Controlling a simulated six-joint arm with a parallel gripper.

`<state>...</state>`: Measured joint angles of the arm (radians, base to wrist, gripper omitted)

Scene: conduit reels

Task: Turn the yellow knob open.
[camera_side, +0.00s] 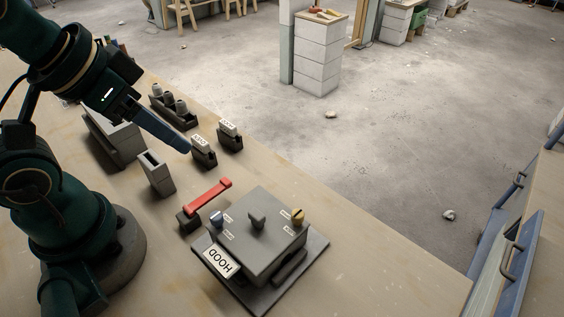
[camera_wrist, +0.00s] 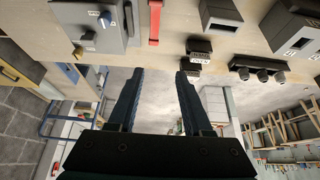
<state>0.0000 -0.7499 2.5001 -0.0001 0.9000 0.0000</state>
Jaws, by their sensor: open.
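The yellow knob (camera_side: 298,216) sits on the top right corner of a grey box (camera_side: 262,262) labelled HOOD, in the side view. It also shows small at the upper left in the wrist view (camera_wrist: 77,54). My gripper (camera_side: 186,147) is in the air, up and left of the box, apart from the yellow knob. Its two fingers stand apart with nothing between them in the wrist view (camera_wrist: 158,74).
A red bar handle (camera_side: 208,193) lies just left of the box. Beyond it stand a grey slotted block (camera_side: 156,173), two small labelled blocks (camera_side: 203,152) and a dark holder with several round grey pieces (camera_side: 168,103). The bench top (camera_side: 400,290) right of the box is clear.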

